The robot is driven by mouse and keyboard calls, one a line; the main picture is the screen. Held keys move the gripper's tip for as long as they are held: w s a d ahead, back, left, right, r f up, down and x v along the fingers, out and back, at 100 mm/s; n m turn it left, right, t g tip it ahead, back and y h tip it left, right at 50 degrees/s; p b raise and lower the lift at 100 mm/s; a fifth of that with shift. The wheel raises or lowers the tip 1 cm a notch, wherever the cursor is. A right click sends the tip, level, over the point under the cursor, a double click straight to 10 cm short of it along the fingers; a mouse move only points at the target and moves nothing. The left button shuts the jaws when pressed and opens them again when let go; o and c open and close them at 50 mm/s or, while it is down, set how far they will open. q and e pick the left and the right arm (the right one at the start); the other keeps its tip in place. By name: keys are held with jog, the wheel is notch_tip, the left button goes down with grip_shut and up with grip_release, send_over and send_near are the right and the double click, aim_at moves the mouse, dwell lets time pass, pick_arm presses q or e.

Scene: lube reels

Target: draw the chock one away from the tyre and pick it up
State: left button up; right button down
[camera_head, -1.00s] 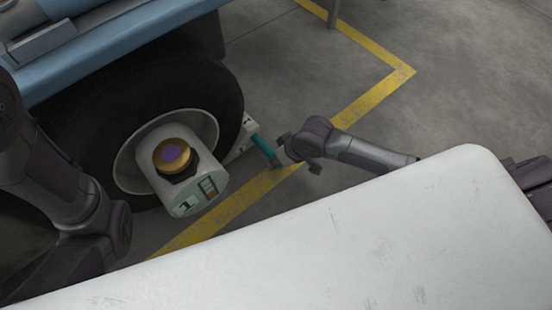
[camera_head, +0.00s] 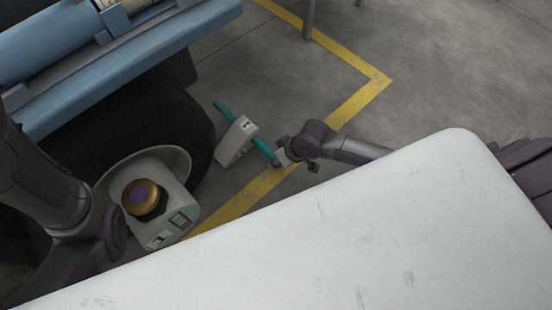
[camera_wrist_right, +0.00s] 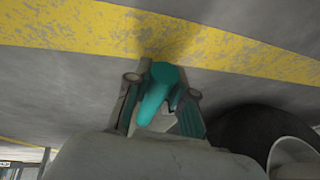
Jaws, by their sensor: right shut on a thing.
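The chock (camera_head: 236,142) is a pale block with dark marks and a teal bar handle through it. It stands apart from the tyre (camera_head: 180,120), with a strip of grey floor between them. My right gripper (camera_head: 279,159) is shut on the near end of the teal handle. In the right wrist view the teal handle (camera_wrist_right: 158,90) sits between the two fingers of my right gripper (camera_wrist_right: 160,95), and the chock's block is mostly hidden. I cannot tell whether the chock touches the floor. My left arm comes in at the left, but its gripper is not visible.
A white hub (camera_head: 155,205) with a gold cap sticks out from the wheel. Blue bodywork (camera_head: 130,65) overhangs the tyre. A large white surface (camera_head: 350,230) fills the foreground. Grey floor with a yellow line (camera_head: 355,103) lies open beyond my right arm.

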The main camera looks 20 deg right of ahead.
jog(key=c, duration=0.9)
grip_release()
jog(key=v, duration=1.2)
